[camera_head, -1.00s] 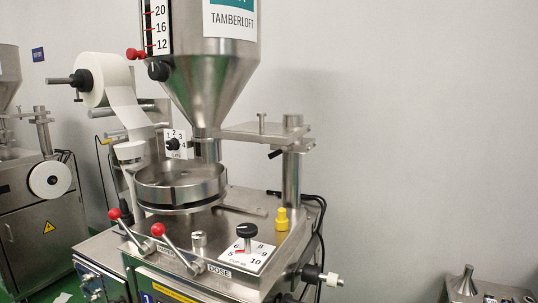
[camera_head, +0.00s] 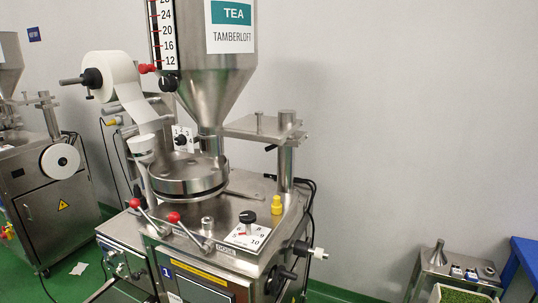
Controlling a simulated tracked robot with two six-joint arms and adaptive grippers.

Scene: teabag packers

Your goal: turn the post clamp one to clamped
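The packing machine numbered 1 (camera_head: 193,275) stands in the middle of the head view. A steel post (camera_head: 286,172) rises at its right rear and carries a flat steel arm (camera_head: 250,128) that reaches left to the hopper. A small dark lever (camera_head: 271,148) sticks out to the left of the post just under this arm; it looks like the post clamp. The lever is too small to read any clamp marking. Neither of my grippers is in view.
A steel hopper (camera_head: 212,85), a round bowl (camera_head: 188,178) and two red-knobbed levers (camera_head: 173,217) are on the machine. A dial (camera_head: 248,217) and yellow cap (camera_head: 276,205) sit at right. Another machine (camera_head: 48,190) stands left. Green floor shows at lower right.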

